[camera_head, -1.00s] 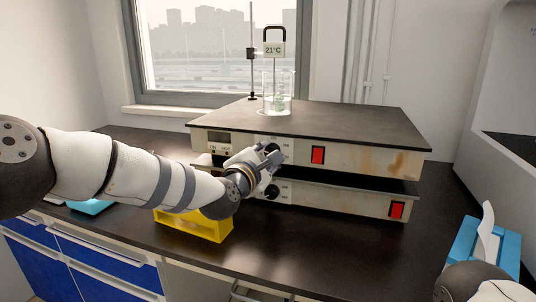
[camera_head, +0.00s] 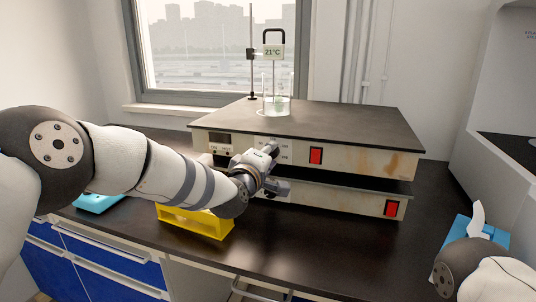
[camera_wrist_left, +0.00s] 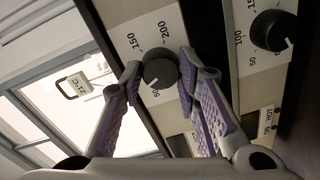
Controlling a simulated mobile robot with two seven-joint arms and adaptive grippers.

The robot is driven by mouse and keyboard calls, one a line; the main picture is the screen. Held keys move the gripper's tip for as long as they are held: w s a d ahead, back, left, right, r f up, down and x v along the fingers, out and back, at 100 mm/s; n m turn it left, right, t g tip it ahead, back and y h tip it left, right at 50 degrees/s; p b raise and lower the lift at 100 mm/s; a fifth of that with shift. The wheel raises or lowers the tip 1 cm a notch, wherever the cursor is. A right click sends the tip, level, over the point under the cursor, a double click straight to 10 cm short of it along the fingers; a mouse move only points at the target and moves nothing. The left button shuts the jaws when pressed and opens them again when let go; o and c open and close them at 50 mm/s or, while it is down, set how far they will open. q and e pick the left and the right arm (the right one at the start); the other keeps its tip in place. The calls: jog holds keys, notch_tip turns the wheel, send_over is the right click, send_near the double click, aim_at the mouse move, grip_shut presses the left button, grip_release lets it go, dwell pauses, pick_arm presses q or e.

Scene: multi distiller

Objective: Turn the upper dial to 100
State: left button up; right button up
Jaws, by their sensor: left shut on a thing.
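The upper dial (camera_wrist_left: 157,73) is a round black knob on the upper hot plate's pale front panel, with a scale marked 50 to 200 around it. Its white mark points down-left in the left wrist view, toward the 50 side. My left gripper (camera_wrist_left: 160,67) is shut on this dial, one finger on each side. In the head view my left gripper (camera_head: 276,167) is at the front of the upper hot plate (camera_head: 360,161) and hides the dial. My right gripper is out of view.
The lower dial (camera_wrist_left: 273,30) is close beside my gripper's finger. A beaker (camera_head: 276,104) and thermometer showing 21°C (camera_head: 274,52) stand on top. Red switches (camera_head: 316,156) sit right of the gripper. A yellow rack (camera_head: 195,222) is below my left arm.

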pick_arm(q)
jog(key=shift+r+m+y, duration=0.1)
jog(key=shift+m+y, duration=0.2)
jog(key=shift+m, duration=1.8)
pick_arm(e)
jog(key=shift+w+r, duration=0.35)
pick_arm(q)
jog(key=o, duration=1.2)
jog(key=shift+c, duration=0.2)
jog(key=f+v, duration=0.1)
jog(key=v, duration=1.1)
jog(key=shift+r, duration=0.3)
